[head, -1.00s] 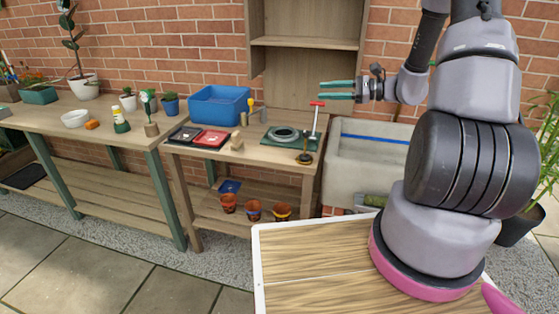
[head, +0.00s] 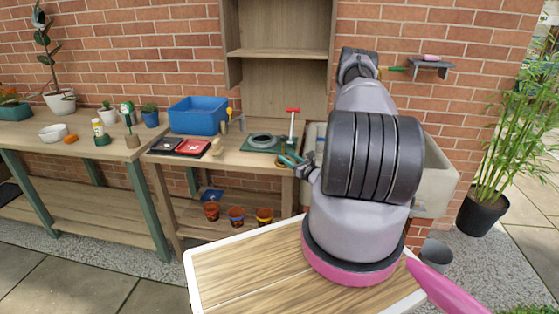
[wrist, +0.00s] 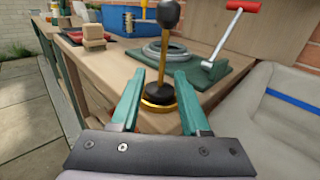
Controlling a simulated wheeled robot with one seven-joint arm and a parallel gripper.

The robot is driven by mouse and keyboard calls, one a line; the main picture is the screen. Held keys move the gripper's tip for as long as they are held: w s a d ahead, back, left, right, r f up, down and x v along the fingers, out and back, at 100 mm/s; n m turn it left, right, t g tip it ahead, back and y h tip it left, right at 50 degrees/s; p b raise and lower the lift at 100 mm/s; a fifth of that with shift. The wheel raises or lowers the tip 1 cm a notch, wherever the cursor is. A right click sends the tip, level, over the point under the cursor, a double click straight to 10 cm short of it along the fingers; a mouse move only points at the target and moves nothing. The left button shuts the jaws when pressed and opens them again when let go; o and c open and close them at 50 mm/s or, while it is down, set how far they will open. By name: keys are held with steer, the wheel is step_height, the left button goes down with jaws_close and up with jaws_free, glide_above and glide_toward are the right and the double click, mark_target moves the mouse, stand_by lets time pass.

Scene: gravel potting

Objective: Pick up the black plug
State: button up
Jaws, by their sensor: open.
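What I take for the black plug (wrist: 160,93) stands upright at the near right corner of the wooden bench. It has a black dome on a brass ring, a brass stem and a black ball knob on top. My gripper (wrist: 160,76) is open in the wrist view, its green fingers to the left and right of the plug's lower part. Gaps show between the fingers and the plug, and nothing is gripped. In the head view my gripper (head: 290,161) is at the bench's right corner and mostly hides the plug.
A green board with a grey ring (wrist: 165,50) lies just behind. A red-handled tool (wrist: 233,30) stands beside it. The stone sink (wrist: 285,105) is close on the right. A blue bin (head: 197,116), red tray (head: 193,147) and wooden block (wrist: 94,34) are farther left.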

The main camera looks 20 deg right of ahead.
steer(key=w, duration=0.5)
steer(key=w+a, duration=0.1)
steer(key=w, duration=0.1)
steer(key=shift+w+f, duration=0.15)
steer(key=shift+f, duration=0.1)
jaws_close()
